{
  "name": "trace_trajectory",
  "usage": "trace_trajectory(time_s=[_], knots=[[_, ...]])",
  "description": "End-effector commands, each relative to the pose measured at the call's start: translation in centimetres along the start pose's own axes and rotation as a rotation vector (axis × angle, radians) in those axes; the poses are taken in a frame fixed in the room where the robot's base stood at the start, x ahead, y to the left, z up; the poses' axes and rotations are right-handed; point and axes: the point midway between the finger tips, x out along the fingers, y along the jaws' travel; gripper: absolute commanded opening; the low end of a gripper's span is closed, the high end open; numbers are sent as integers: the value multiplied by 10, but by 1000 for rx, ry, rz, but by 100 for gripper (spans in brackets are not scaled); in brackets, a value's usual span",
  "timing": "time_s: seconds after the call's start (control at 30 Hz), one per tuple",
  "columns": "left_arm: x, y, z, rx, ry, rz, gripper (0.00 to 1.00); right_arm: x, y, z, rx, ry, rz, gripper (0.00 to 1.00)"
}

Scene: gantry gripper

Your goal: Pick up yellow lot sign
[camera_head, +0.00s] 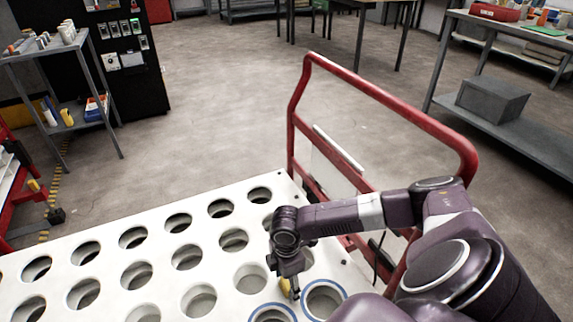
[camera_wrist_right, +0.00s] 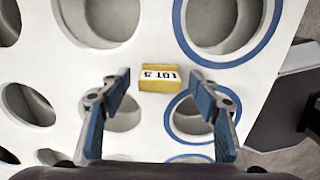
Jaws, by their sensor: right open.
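The yellow lot sign (camera_wrist_right: 166,78) is a small block with a white label reading "LOT 5". It sits on the white panel between round holes, next to two blue-ringed ones. In the head view only a bit of its yellow (camera_head: 284,287) shows below my right gripper (camera_head: 290,283), which hides the rest. In the right wrist view my right gripper (camera_wrist_right: 161,92) is open, with one blue-padded finger on each side of the picture. The sign appears between and slightly beyond the fingertips; I see no contact. My left gripper is not in view.
The white panel (camera_head: 70,272) has rows of round holes; blue rings (camera_head: 335,288) edge some near my right gripper. A red cart handle (camera_head: 395,100) rises behind the panel, close to my right arm.

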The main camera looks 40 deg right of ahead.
Motion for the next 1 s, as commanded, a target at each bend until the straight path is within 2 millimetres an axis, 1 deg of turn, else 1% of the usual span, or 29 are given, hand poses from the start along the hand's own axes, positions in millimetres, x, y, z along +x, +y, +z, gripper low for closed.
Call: trace_trajectory(time_s=[0.23, 0.53, 0.83, 1.0], knots=[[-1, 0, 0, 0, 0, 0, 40, 1, 0, 0, 0, 0, 0, 56], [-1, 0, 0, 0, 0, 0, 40, 1, 0, 0, 0, 0, 0, 24], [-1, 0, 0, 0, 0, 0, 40, 0, 0, 0, 0, 0, 0, 23], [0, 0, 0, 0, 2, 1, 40, -8, 1, 0, 1, 0, 2, 23]])
